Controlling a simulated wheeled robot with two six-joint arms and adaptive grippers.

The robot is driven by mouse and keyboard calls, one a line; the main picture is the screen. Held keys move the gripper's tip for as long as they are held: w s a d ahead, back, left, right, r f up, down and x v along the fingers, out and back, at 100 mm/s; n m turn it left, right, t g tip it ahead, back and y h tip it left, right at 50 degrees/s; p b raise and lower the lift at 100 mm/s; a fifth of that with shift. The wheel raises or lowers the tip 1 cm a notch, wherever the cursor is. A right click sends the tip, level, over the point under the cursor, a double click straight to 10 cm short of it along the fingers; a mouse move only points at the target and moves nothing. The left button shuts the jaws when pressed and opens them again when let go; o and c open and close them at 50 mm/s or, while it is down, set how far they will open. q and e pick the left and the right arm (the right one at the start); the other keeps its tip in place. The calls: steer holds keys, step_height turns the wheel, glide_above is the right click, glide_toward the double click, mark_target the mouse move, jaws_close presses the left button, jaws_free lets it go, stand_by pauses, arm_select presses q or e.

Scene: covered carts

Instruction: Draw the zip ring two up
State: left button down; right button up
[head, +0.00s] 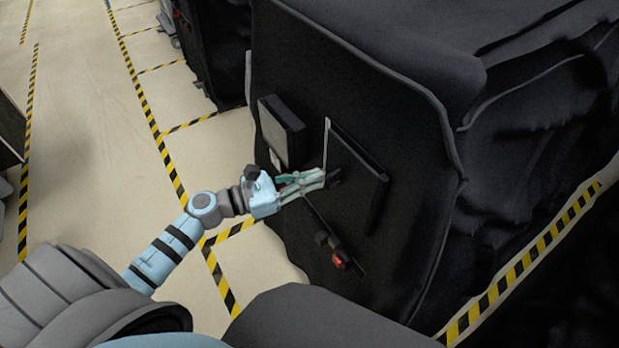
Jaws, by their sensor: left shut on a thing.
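A black fabric cover (400,265) hangs over a large cart and fills the middle and right. A dark slanted line, which looks like a zip, runs down its near face. My left gripper (324,179) is at the upper part of this line, its fingers shut on a small dark piece (336,176) that looks like a zip ring. The fingers hide much of it. Lower on the line sits a dark fitting with a red part (339,261); I cannot tell if it is another ring. My right gripper is out of view.
A black box-like pocket (283,130) with a pale tag stands out left of my gripper. A thin dark panel (358,160) with a pale edge sits just above and right. Another covered cart (218,50) stands behind. Bare floor (90,130) with striped tape lies left.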

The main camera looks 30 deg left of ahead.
arm_select(q)
step_height(320, 180, up, 13)
steer(key=p, duration=0.9)
steer(key=shift+r, duration=0.2)
steer(key=shift+f, duration=0.15)
steer(key=c, duration=1.7)
jaws_free()
steer(key=shift+s+a, duration=0.1)
glide_toward(331, 127)
steer(key=v, duration=0.6)
steer(key=shift+a+f, duration=0.15)
